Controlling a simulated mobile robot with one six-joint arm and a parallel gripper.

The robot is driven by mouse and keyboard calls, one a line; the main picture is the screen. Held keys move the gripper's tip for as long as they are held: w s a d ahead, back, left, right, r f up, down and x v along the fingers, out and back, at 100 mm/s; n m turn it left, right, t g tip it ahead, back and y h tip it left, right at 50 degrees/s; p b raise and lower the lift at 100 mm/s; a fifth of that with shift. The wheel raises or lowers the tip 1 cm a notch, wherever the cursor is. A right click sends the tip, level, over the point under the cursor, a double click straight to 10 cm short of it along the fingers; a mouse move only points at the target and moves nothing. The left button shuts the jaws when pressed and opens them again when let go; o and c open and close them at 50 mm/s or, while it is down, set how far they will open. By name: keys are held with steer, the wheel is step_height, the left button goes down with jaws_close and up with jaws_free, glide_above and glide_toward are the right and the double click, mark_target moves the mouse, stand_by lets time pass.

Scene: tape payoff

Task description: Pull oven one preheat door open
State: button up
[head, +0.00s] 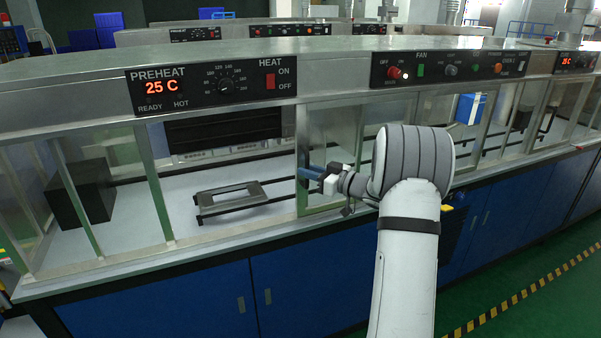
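The oven one preheat section is at the left of the head view, under the PREHEAT panel (211,86), whose display reads 25 C. A framed glass door panel (336,128) stands upright right of a wide gap in the front. I cannot tell for sure whether this gap is fully open or glazed. My gripper (310,173), with blue fingertips, is at the panel's left metal frame (302,150), about mid-height. The fingers overlap the frame in the picture. Contact and finger spacing are too small to tell.
Inside the section lie a low metal frame (232,199) and a black box (80,193). Blue cabinets (160,305) run below the counter. More glass panels and a blue box (470,108) are to the right. Green floor with a striped line (520,293) lies at lower right.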

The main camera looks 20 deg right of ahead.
steer(key=b+v, duration=0.1)
steer(key=v, duration=0.6)
steer(key=shift+s+d, duration=0.15)
steer(key=shift+r, duration=0.15)
steer(key=s+a+r+m+h, duration=0.2)
steer(key=a+r+m+h, duration=0.3)
steer(key=h, duration=0.7)
steer(key=s+a+f+g, duration=0.3)
steer(key=s+a+g, duration=0.1)
steer(key=s, duration=0.6)
steer(key=s+a+f+m+g, duration=0.1)
steer(key=s+a+f+g, duration=0.2)
steer(key=s, duration=0.8)
steer(key=s+a+f+m+g+y, duration=0.1)
steer(key=s+a+f+g, duration=0.2)
steer(key=s+a, duration=0.4)
steer(key=s+g, duration=0.1)
steer(key=s, duration=0.2)
steer(key=shift+s+f+g, duration=0.15)
steer(key=shift+s+g, duration=0.05)
steer(key=shift+g, duration=0.2)
